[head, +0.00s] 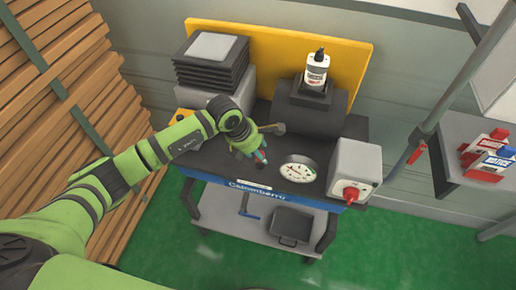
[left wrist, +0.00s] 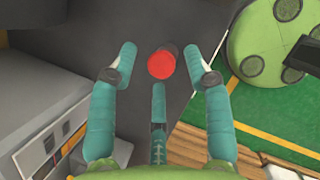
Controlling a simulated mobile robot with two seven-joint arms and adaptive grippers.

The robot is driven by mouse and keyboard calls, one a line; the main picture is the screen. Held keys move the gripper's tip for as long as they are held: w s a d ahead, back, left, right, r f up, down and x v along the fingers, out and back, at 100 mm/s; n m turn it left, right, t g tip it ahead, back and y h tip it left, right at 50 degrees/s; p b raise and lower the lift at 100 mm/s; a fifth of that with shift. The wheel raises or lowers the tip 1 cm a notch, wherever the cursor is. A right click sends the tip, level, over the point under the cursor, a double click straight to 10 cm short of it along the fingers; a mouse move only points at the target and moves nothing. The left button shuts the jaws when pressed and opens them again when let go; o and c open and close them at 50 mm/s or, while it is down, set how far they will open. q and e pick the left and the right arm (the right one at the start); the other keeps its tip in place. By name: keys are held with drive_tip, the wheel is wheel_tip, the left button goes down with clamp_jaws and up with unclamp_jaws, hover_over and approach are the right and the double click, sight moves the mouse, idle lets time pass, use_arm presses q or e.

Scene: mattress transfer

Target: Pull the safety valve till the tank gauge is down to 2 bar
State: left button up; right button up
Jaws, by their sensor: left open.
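My left gripper (head: 252,150) is over the cart's dark top, just left of the round white gauge (head: 298,170). The gauge faces up; its reading is too small to make out. In the left wrist view the teal fingers of this gripper (left wrist: 161,52) are spread open. A red cylindrical knob, which looks like the safety valve (left wrist: 160,65), stands between and a little beyond them, with gaps to the side fingers. In the head view a bit of red (head: 260,158) shows at the fingertips, mostly hidden. My right gripper is not in view.
The cart (head: 240,185) carries a grey box with a red rotary switch (head: 351,194) right of the gauge, and a white bottle (head: 317,70) behind. Black stacked trays (head: 212,75) stand at back left. Wooden planks (head: 60,110) line the left. Green floor (head: 400,245) is free at right.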

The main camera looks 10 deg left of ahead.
use_arm(q)
drive_tip(key=shift+d+f, duration=0.1)
drive_tip(key=shift+f, duration=0.2)
clamp_jaws()
drive_tip(key=shift+w+r, duration=0.1)
drive_tip(key=shift+r, duration=0.75)
unclamp_jaws()
